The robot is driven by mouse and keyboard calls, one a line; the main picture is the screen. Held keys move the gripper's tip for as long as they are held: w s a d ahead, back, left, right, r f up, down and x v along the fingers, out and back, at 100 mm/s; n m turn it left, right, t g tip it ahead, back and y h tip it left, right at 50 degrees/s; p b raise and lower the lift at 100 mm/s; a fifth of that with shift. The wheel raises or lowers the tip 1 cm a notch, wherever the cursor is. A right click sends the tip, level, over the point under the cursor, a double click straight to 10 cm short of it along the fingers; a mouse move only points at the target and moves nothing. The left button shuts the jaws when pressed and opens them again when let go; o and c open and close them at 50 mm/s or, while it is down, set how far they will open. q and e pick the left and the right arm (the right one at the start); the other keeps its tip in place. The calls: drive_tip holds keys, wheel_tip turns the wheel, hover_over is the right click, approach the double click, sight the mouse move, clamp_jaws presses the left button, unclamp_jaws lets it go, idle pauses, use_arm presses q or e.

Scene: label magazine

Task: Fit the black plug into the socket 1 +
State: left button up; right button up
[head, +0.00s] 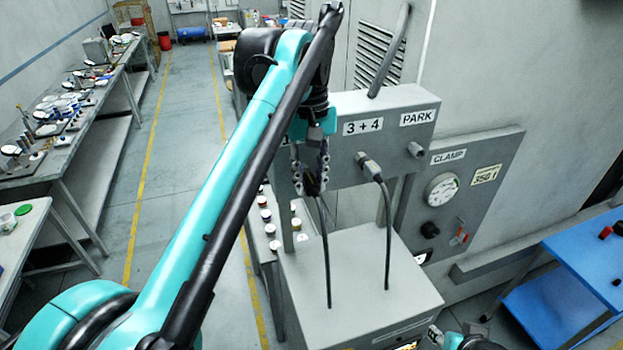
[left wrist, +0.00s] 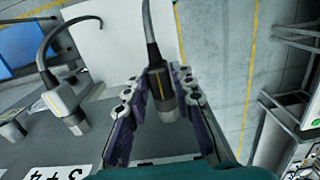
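My left gripper (head: 311,178) is at the left part of the grey socket panel (head: 385,158). In the left wrist view its fingers (left wrist: 158,100) are closed around the black plug (left wrist: 157,82), with its silver tip (left wrist: 168,113) beyond them. I cannot tell whether the tip is in a socket; that socket and its label are hidden. The plug's cable (head: 326,255) runs down to the box below. A second plug (head: 366,163) sits under the "3 + 4" label and also shows in the left wrist view (left wrist: 62,99). My right gripper (head: 437,336) is barely in view at the bottom edge.
The second plug's cable (head: 387,235) hangs right of the first. An empty peg (head: 415,150) is under "PARK". A clamp panel (head: 470,185) with a gauge is to the right. A blue table (head: 575,285) stands at lower right; benches line the left.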

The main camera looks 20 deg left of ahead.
sight(309, 176)
use_arm(q)
drive_tip(key=shift+o, duration=1)
drive_tip(key=shift+w+a, duration=0.15)
drive_tip(key=shift+r, duration=0.2)
wheel_tip(309, 176, up, 7)
drive_tip(key=shift+w+a, duration=0.1)
drive_tip(key=shift+w, duration=0.05)
